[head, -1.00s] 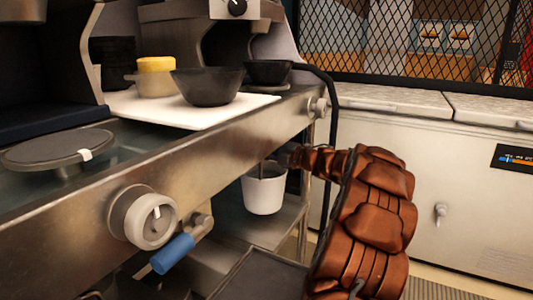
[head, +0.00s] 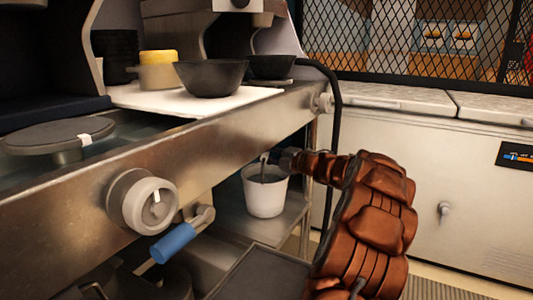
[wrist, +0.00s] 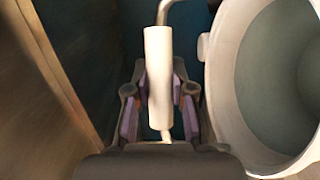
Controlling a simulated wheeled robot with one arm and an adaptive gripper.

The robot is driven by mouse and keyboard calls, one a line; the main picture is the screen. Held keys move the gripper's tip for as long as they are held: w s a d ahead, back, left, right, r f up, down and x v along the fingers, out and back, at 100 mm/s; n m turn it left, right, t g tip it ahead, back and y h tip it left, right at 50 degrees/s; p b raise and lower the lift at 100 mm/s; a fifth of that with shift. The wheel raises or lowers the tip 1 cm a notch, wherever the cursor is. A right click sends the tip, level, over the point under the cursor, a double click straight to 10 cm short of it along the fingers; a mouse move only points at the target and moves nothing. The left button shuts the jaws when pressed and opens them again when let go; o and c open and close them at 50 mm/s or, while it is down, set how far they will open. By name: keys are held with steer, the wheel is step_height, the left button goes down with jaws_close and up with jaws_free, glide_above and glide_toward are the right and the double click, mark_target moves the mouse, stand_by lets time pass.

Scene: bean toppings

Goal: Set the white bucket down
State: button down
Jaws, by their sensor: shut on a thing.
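The white bucket (head: 265,197) is upright under the steel counter, over the lower shelf (head: 233,222). I cannot tell whether its base touches the shelf. In the wrist view the bucket's round rim (wrist: 219,75) and hollow inside fill the right side. My gripper (head: 274,158) is at the bucket's top edge in the head view. In the wrist view my gripper (wrist: 159,95) is shut on the white grip of the bucket's handle (wrist: 158,60), between its purple pads. The bucket body is beside the fingers, to the right.
The steel counter front (head: 240,135) overhangs the shelf, with a knob (head: 142,200) and a blue-handled lever (head: 173,243). Dark bowls (head: 212,80) stand on a white board (head: 170,104) above. A black hose (head: 336,130) hangs right of the bucket, before a white cabinet (head: 440,170).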

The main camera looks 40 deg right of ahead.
steer(key=c, duration=1)
jaws_free()
steer(key=shift+s+d+r, duration=0.1)
steer(key=shift+s, duration=0.15)
steer(key=s+d+p, duration=0.2)
steer(key=s, duration=0.9)
steer(key=shift+s+p, duration=0.15)
steer(key=shift+p, duration=0.2)
steer(key=shift+s+d, duration=0.1)
steer(key=shift+d, duration=0.05)
